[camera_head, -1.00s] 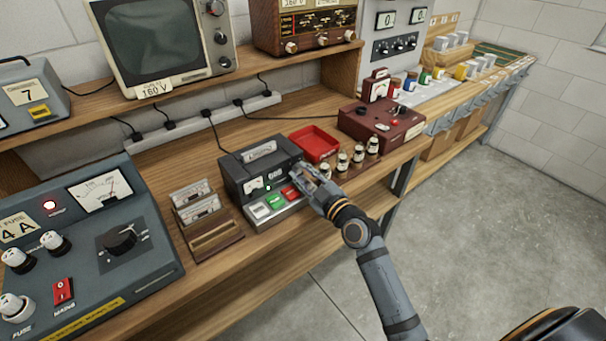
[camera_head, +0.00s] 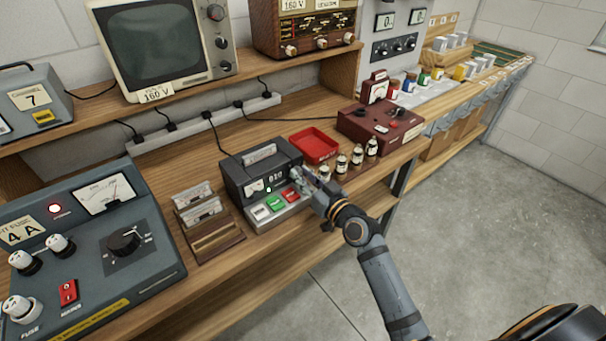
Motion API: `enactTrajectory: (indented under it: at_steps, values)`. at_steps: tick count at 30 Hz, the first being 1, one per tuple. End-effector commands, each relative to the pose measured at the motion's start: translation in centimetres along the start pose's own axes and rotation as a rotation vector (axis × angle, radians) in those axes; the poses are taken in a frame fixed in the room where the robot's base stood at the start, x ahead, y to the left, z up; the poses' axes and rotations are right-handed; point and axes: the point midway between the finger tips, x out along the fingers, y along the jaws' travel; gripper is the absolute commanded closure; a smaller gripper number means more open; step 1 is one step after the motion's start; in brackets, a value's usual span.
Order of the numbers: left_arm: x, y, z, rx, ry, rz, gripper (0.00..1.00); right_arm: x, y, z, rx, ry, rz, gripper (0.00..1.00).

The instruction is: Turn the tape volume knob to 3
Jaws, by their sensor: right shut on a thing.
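The tape player (camera_head: 243,188) is a dark grey box on the wooden bench, with a small meter, a counter, a lit green lamp and white, green and red keys (camera_head: 276,203) along its front. My right gripper (camera_head: 303,178) is at the right end of its front face, shut on what appears to be the volume knob. The fingers hide the knob and its scale, so its setting cannot be read. My left gripper is not in view.
A rack of cassettes (camera_head: 214,236) stands left of the player. A red tray (camera_head: 322,141) and several small bottles (camera_head: 357,155) stand to its right. A grey power panel (camera_head: 75,288) fills the lower left. A dark red instrument (camera_head: 395,137) stands further right.

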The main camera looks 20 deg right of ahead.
Motion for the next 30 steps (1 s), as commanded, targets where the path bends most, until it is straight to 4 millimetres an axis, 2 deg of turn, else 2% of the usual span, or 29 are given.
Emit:
enactTrajectory:
  at_steps: [15, 30]
  values:
    - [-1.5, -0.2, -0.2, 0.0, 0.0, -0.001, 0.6, 0.0, 0.1, 0.0, 0.445, -0.023, -0.012, 1.0]
    - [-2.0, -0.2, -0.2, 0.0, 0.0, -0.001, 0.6, 0.0, 0.2, 0.1, 0.636, -0.031, -0.017, 1.0]
